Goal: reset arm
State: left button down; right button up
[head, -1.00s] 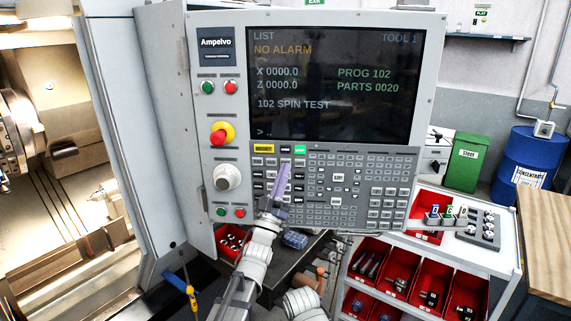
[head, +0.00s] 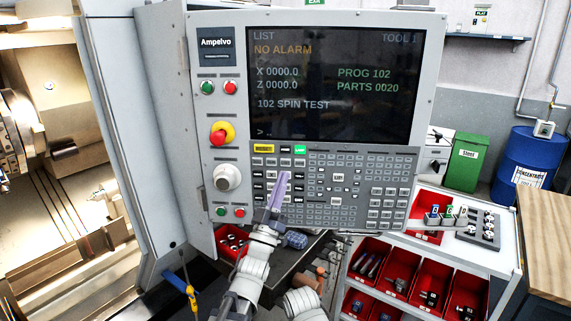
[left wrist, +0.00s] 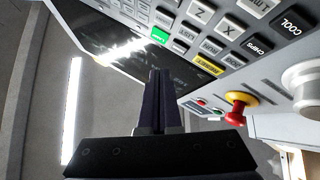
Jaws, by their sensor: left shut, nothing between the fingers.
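My left gripper (head: 281,182) is shut and empty, its slim purple fingers pointing up in front of the lower left part of the keypad (head: 335,185). In the left wrist view the shut fingers (left wrist: 160,75) stand below the keys, with a gap to the panel that I cannot judge. The control panel's screen (head: 335,85) reads NO ALARM, PROG 102 and 102 SPIN TEST. A green key is lit in the top row. My right gripper is not in view; a pale arm link shows at the bottom of the head view.
The red emergency stop (head: 220,134) and a round white knob (head: 228,177) sit left of the keypad. A cart (head: 508,262) with red bins stands at lower right. A dark bench (head: 290,262) lies below the panel. The open lathe is at left.

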pick_arm(q)
jog(key=w+f+g+y, duration=0.1)
jog(key=f+y, duration=0.1)
jog(key=f, duration=0.2)
jog(key=w+f+g+y, duration=0.1)
jog(key=f+g+y, duration=0.1)
jog(key=f, duration=0.2)
jog(key=w+f+n+g+y, duration=0.1)
jog(key=f+g, duration=0.1)
jog(key=f, duration=0.2)
jog(key=shift+w+d+y, duration=0.15)
jog(key=shift+w+y, duration=0.1)
jog(key=shift+y, duration=0.15)
jog(key=s+a+f+m+g+y, duration=0.1)
jog(key=s+f+g+y, duration=0.1)
jog(key=s+f+g, duration=0.7)
jog(key=s+a+f+m+g+y, duration=0.1)
jog(key=s+a+f+g+y, duration=0.2)
jog(key=f, duration=0.9)
jog(key=s+a+f+m+g, duration=0.1)
jog(key=s+g, duration=0.3)
jog(key=s, duration=0.4)
jog(key=s+a+f+m+g+y, duration=0.1)
jog(key=s+f+g, duration=0.2)
jog(key=s, duration=0.5)
jog(key=shift+s+g, duration=0.15)
jog(key=shift+g, duration=0.25)
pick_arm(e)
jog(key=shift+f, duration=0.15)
